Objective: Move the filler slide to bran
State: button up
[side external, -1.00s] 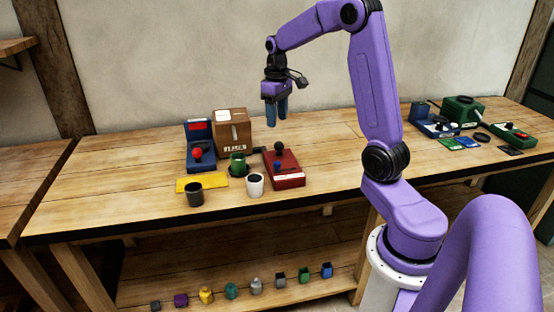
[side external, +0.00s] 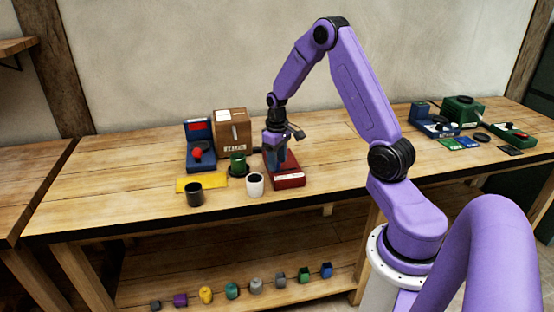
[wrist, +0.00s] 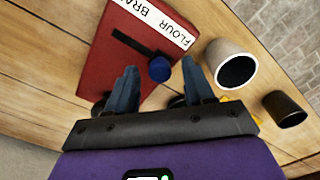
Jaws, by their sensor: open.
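The filler is a red box (side external: 290,180) on the bench, with a white label (wrist: 160,20) reading FLOUR and BRAN in the wrist view. A dark slot (wrist: 130,42) runs along its top. The slide's blue knob (wrist: 159,68) sits toward the FLOUR end of the slot. My gripper (side external: 277,168) is open and low over the red box. In the wrist view its fingers (wrist: 160,66) show on either side of the blue knob, with visible gaps. Whether the fingertips are down at knob height is unclear. In the side view the gripper hides the knob.
A cardboard box (side external: 231,130) and a blue device (side external: 200,150) with a red knob stand behind.

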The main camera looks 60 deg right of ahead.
aim_at(296, 168)
jog(key=shift+f, duration=0.1)
grip_shut()
jog(key=s+d, duration=0.4)
jog(key=shift+s+d, duration=0.3)
jog(key=shift+d, duration=0.05)
grip_release()
notch_tip(296, 168, up, 18)
jog(key=shift+f, duration=0.25)
dwell(0.3)
dwell(0.4)
